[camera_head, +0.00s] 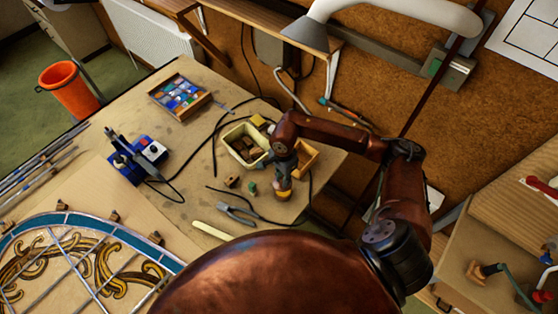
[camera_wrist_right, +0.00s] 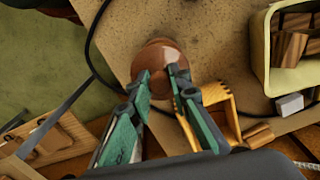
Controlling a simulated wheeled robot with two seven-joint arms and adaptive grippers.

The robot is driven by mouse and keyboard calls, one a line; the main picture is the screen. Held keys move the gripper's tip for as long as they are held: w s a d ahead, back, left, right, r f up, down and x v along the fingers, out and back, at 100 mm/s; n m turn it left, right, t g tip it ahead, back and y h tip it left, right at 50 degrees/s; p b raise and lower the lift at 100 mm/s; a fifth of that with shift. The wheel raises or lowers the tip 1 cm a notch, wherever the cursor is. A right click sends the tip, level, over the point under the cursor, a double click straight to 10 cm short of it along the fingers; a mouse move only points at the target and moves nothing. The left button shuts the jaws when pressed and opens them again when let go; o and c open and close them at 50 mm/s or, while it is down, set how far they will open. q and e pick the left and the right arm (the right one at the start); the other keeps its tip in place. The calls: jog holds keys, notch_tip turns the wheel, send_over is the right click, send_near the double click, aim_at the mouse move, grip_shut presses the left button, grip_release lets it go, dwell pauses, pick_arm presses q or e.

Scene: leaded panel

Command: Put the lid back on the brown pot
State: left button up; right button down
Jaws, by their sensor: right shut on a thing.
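A round, smooth brown piece, which I take to be the lid (camera_wrist_right: 159,54), is at the fingertips of my right gripper (camera_wrist_right: 160,76) in the wrist view. The two green-sided fingers are closed in on its near side. In the head view my right gripper (camera_head: 284,186) points down over the near right part of the workbench, and the lid is too small to make out there. I cannot tell whether the brown pot is under the lid; no separate pot shows clearly. My left gripper is not in view.
A cream tub of wooden blocks (camera_head: 236,157) stands left of the gripper, also in the wrist view (camera_wrist_right: 261,62). An orange wooden box (camera_head: 309,157) is close beside it. The leaded panel (camera_head: 85,222) lies at the left front.

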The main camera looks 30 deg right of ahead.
jog(key=shift+w+d+m, duration=0.1)
jog(key=shift+w+m, duration=0.1)
jog(key=shift+m, duration=0.1)
jog(key=shift+d+f, duration=0.1)
jog(key=shift+f, duration=0.25)
jog(key=shift+s+f, duration=0.1)
jog(key=shift+f, duration=0.4)
jog(key=shift+f+b, duration=0.3)
jog(key=shift+f, duration=0.1)
notch_tip(320, 180, down, 2)
jog(key=shift+d+f+b, duration=0.1)
jog(key=shift+f+b, duration=0.15)
jog(key=shift+b, duration=0.4)
jog(key=shift+f+b, duration=0.65)
jog(key=shift+f, duration=0.15)
pick_arm(q)
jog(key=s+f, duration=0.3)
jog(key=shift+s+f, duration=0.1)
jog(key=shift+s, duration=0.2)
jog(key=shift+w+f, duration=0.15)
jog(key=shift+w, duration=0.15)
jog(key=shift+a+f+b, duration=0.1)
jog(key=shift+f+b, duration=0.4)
jog(key=shift+b, duration=0.3)
